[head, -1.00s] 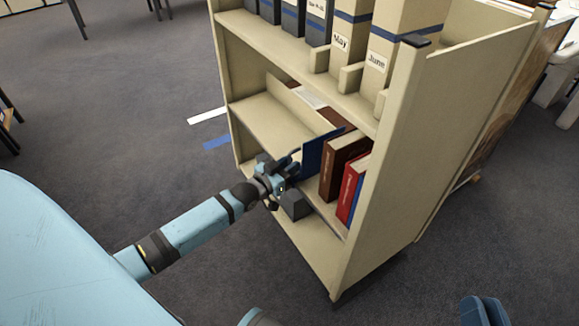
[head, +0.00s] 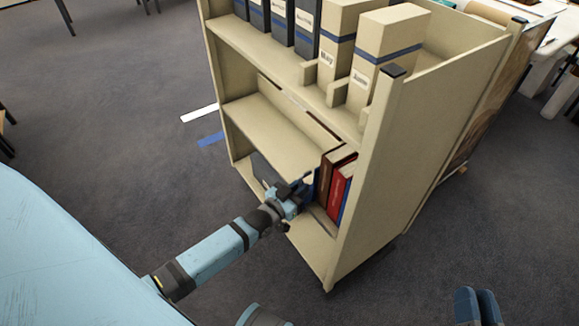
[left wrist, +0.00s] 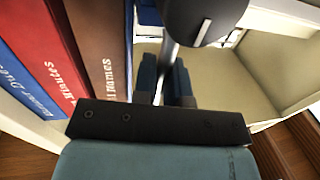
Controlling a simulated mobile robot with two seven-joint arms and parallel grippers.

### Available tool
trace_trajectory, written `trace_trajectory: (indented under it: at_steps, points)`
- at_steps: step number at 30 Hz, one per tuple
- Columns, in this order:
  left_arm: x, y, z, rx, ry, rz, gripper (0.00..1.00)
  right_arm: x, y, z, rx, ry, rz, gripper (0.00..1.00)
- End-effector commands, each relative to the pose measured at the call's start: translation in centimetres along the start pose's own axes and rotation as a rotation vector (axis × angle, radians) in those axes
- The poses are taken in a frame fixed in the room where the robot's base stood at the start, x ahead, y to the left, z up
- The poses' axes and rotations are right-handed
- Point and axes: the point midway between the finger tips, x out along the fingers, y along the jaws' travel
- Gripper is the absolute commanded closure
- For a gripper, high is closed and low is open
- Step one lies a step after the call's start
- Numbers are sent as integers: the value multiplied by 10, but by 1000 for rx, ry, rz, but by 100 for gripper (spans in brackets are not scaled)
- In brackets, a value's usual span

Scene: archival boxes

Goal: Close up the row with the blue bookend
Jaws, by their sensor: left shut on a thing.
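In the left wrist view the brown book (left wrist: 98,45), red book (left wrist: 50,60) and blue book (left wrist: 22,85) are left of the fingers.
The beige cart's right end panel (head: 372,165) bounds the row. The shelf above (head: 275,135) overhangs the gripper. Upright boxes labelled May (head: 335,48) and June (head: 380,50) stand on the top shelf. A dark grey thing (head: 265,170) lies left of the gripper.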

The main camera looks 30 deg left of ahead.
Motion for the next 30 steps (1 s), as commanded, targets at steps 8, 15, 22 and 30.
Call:
trace_trajectory:
  at_steps: [8, 15, 22, 30]
  points:
    - [-2, 12, 1, 0, 0, 1, 100, -3, 7, 14, -10, -69, 25, 78]
    - [-2, 12, 1, 0, 0, 1, 78, -3, 7, 14, -10, -68, 25, 78]
    - [-3, 11, 0, 0, 0, 0, 78, -3, 6, 13, -9, -68, 24, 78]
    - [-34, 10, -1, 1, -3, 0, 78, -3, 10, 14, -22, -112, 37, 78]
